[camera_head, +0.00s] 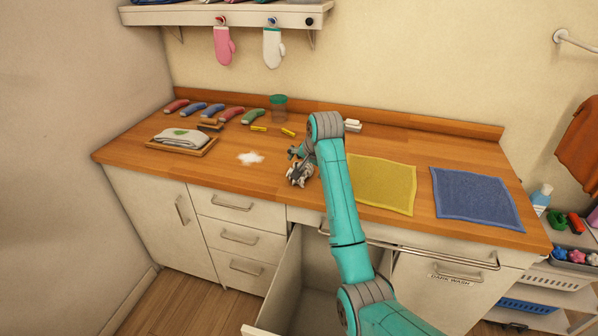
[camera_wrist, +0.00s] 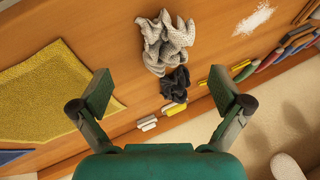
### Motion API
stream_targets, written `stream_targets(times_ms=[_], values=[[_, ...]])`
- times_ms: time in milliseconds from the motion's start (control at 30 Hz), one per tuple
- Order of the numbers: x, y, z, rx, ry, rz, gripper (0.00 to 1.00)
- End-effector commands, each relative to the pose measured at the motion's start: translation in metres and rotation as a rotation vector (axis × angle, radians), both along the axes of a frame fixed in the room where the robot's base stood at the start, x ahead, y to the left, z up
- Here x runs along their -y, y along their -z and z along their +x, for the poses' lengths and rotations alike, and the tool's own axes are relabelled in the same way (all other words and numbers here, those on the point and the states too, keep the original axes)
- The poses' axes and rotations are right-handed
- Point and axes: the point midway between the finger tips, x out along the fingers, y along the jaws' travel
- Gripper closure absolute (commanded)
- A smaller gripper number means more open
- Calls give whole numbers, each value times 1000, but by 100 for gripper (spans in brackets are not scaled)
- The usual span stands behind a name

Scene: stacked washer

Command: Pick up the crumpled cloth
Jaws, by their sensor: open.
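A crumpled light-grey knit cloth (camera_wrist: 165,42) lies on the wooden counter in the wrist view. A dark grey crumpled piece (camera_wrist: 175,84) lies against its lower end; I cannot tell whether it is separate. In the head view the crumpled cloth (camera_head: 299,176) sits near the middle of the counter, partly hidden by my arm. My gripper (camera_wrist: 161,90) is open, its fingers wide apart with nothing between them. The cloth shows beyond the fingertips. In the head view my gripper (camera_head: 299,154) is small and partly hidden, close beside the cloth.
White powder (camera_head: 250,158) lies left of the cloth. A yellow mat (camera_head: 382,184) and a blue mat (camera_head: 475,197) lie to the right. A tray (camera_head: 160,149) with a folded cloth, several coloured-handled tools and a jar (camera_head: 279,107) stand behind and left. A drawer (camera_head: 300,275) below is open.

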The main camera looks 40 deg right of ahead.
Motion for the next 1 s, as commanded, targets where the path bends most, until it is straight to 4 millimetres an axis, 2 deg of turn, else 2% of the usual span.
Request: stream_targets(times_ms=[267, 600, 900, 933, 1000], values=[[3, 16, 12, 0, 0, 0, 0], [12, 47, 39, -1, 0, 0, 0], [12, 51, 41, 1, -1, -1, 0], [12, 51, 41, 1, -1, -1, 3], [12, 51, 41, 1, 0, 0, 20]])
